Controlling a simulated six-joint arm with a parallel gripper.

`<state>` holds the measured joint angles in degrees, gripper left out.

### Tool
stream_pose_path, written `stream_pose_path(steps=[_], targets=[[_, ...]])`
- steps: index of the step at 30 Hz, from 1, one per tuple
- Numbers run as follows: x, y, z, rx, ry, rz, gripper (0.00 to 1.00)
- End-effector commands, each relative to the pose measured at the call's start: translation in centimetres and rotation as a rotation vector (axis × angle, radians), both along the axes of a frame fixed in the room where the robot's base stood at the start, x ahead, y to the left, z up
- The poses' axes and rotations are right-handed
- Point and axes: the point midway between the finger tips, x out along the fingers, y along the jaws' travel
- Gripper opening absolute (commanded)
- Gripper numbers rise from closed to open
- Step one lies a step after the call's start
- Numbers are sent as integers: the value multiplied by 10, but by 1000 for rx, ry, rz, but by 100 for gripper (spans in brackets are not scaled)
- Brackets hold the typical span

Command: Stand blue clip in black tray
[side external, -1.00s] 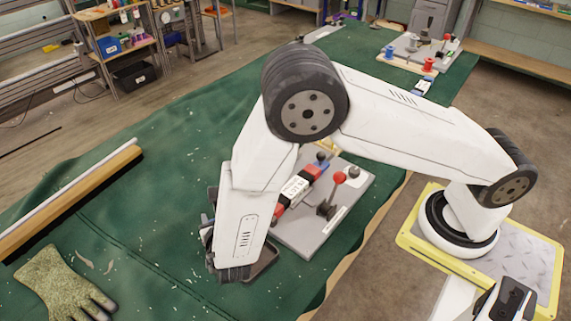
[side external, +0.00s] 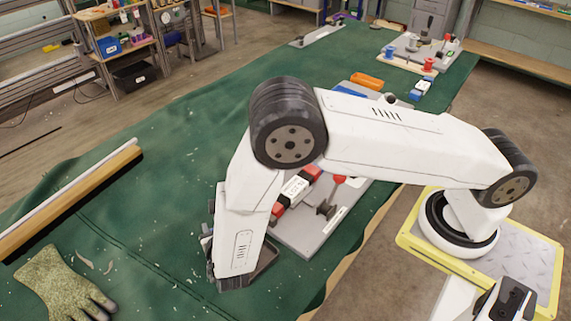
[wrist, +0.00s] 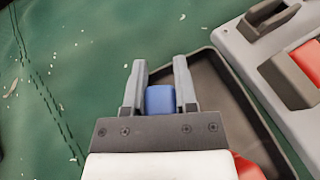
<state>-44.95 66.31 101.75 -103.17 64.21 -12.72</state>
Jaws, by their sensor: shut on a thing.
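My gripper (wrist: 160,85) is shut on the blue clip (wrist: 160,100), which shows between the two grey fingers in the wrist view. The clip is over the left part of the black tray (wrist: 222,92). I cannot tell whether the clip touches the tray floor. In the side view the tray (side external: 264,258) shows only partly, behind my arm's end, and the clip and fingertips are hidden there.
A grey fixture board (side external: 310,235) with red and black parts lies beside the tray, close to its right edge in the wrist view (wrist: 245,45).

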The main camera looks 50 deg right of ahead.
Motion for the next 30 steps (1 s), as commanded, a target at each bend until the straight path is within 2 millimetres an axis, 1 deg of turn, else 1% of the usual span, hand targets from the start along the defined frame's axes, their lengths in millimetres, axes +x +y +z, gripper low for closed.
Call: stream_pose_path(steps=[7, 8, 9, 11, 20, 26, 30], targets=[[0, 0, -3, 0, 0, 0, 0], [0, 0, -3, 0, 0, 0, 39], [0, 0, -3, 1, 0, 0, 51], [0, 0, -3, 1, 0, 0, 70], [0, 0, -3, 0, 0, 0, 71], [0, 0, 1, 0, 0, 1, 71], [-10, 6, 6, 1, -1, 3, 71]])
